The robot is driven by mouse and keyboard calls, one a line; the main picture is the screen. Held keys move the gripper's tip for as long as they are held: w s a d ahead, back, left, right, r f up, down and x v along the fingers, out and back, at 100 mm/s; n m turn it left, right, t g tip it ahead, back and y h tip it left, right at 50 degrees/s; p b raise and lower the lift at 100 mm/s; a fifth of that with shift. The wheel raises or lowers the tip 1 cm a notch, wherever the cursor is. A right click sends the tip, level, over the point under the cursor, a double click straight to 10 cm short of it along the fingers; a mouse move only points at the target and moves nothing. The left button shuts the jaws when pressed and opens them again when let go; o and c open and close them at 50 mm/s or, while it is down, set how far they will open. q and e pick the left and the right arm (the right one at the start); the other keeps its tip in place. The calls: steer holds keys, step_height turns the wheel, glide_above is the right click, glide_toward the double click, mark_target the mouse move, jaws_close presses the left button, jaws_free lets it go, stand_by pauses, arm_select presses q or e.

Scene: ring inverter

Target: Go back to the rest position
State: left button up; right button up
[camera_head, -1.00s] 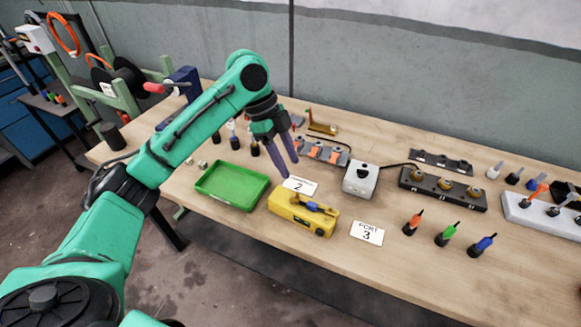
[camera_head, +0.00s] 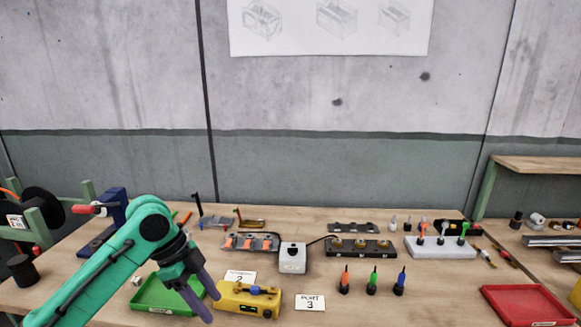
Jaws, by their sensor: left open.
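My left gripper (camera_head: 203,296) is open, with its two purple-grey fingers apart and nothing between them. Its green arm comes in from the lower left. The fingers hang over the right part of the green tray (camera_head: 150,290), just left of the yellow box (camera_head: 232,303), and hide part of the tray. I cannot tell the gap between the fingers and the box. My right gripper does not show.
The workbench (camera_head: 330,310) holds a grey-white box (camera_head: 292,258), a dark block with brass rings (camera_head: 360,248), a white rack (camera_head: 440,247) and several coloured-tip tools (camera_head: 372,283). A red tray (camera_head: 527,306) is at the right.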

arm_select(q)
steer(key=s+d+f+n+t, duration=0.1)
steer(key=s+d+f+n, duration=0.2)
steer(key=f, duration=0.4)
steer(key=s+d+f+n+t, duration=0.1)
steer(key=s+d+f+n, duration=0.15)
steer(key=f, duration=0.45)
steer(key=s+a+f+n+t+y, duration=0.2)
steer(key=s+a+f+n+y, duration=0.25)
steer(key=s+a+n, duration=0.75)
step_height(320, 180, down, 21)
steer(key=s+m+g, duration=0.1)
steer(key=s+a+f+g, duration=0.1)
steer(key=s+a+f, duration=0.1)
steer(key=s+f, duration=1.5)
steer(key=shift+s+a+f+g, duration=0.15)
steer(key=shift+s+a+g, duration=0.15)
steer(key=shift+s, duration=0.3)
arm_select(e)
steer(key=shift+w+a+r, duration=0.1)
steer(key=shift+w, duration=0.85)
